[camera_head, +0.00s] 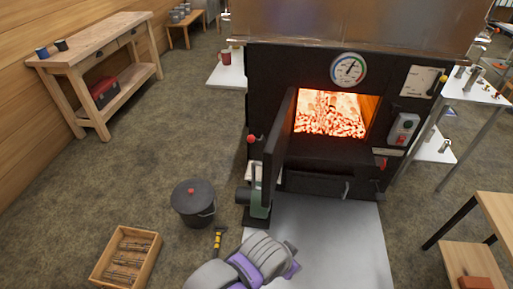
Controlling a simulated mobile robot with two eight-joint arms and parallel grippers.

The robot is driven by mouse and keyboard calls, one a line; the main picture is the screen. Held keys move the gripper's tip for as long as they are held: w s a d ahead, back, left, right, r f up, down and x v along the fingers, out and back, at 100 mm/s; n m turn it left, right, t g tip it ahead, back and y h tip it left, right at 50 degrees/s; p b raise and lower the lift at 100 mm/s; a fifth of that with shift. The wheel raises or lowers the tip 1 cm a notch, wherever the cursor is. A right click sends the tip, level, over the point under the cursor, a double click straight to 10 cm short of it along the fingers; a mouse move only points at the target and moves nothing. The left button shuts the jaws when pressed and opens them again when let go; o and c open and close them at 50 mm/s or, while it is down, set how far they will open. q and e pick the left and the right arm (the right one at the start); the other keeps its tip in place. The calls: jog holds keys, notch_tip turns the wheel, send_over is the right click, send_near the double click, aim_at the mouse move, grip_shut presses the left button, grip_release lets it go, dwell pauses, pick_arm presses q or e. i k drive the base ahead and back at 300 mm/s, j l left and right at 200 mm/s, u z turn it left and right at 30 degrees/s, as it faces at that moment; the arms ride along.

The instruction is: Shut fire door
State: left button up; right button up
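The fire door (279,140) is a dark panel on the left side of the firebox opening. It stands swung open, pointing out toward me, seen nearly edge-on. Behind it the opening (331,113) shows glowing orange embers. The black evaporator front (272,75) surrounds the opening. A grey and purple part of my own body shows at the bottom centre, below the door and apart from it. I cannot make out either gripper's fingers in this view.
A green and black blower-like unit (259,203) stands below the door. A lidded black bucket (193,203), a yellow-handled tool (218,241) and a wooden crate (126,257) are on the floor to the left. A wooden table (493,213) stands right.

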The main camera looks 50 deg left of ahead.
aim_at(274, 151)
jog(key=k+j, duration=0.35)
jog(key=k+j+u, duration=0.15)
jog(key=k+j, duration=0.15)
jog(key=j, duration=0.2)
jog(key=k+j, duration=0.1)
jog(key=j, duration=0.45)
jog(key=k+j+u, duration=0.1)
jog(key=j, duration=1.05)
jog(key=i+u, duration=0.1)
jog(key=u, duration=0.3)
jog(key=i+l+u, duration=0.1)
jog(key=u, duration=0.3)
jog(key=i+l+u, duration=0.1)
jog(key=u, duration=0.3)
